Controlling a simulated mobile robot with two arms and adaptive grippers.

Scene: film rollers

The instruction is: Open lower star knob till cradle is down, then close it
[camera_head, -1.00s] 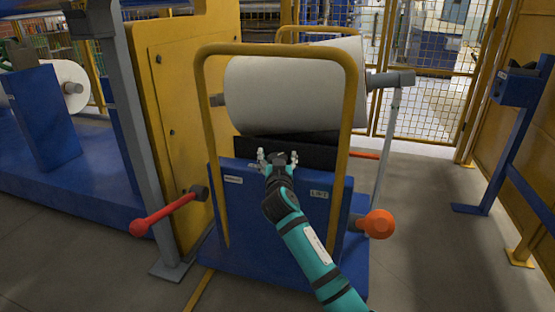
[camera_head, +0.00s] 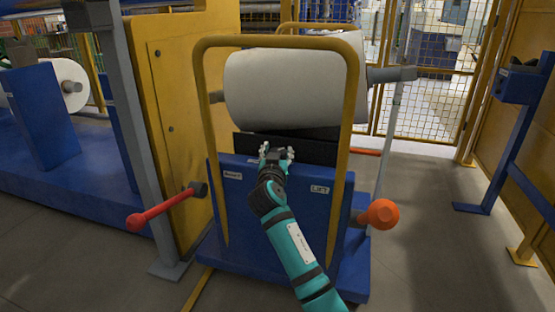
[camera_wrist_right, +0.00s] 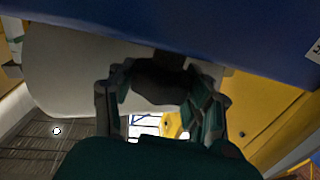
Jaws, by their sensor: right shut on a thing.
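My right gripper (camera_head: 276,152) is at the top edge of the cart's blue front panel (camera_head: 285,215), below the white roll. In the right wrist view, its fingers (camera_wrist_right: 160,95) close around a dark knob (camera_wrist_right: 160,85) under the blue panel; the star shape cannot be made out. The head view hides this knob behind the gripper. A dark cradle (camera_head: 322,150) lies under the large white roll (camera_head: 295,88), with the roll close above or on it. The panel carries a LIFT label (camera_head: 320,189) and a second small label (camera_head: 232,176). My left gripper is out of view.
A yellow tube frame (camera_head: 352,100) rises around the roll. An orange knob (camera_head: 383,214) sticks out right of the cart, and a red-handled lever (camera_head: 160,211) at left. A yellow machine panel (camera_head: 180,110) stands close on the left.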

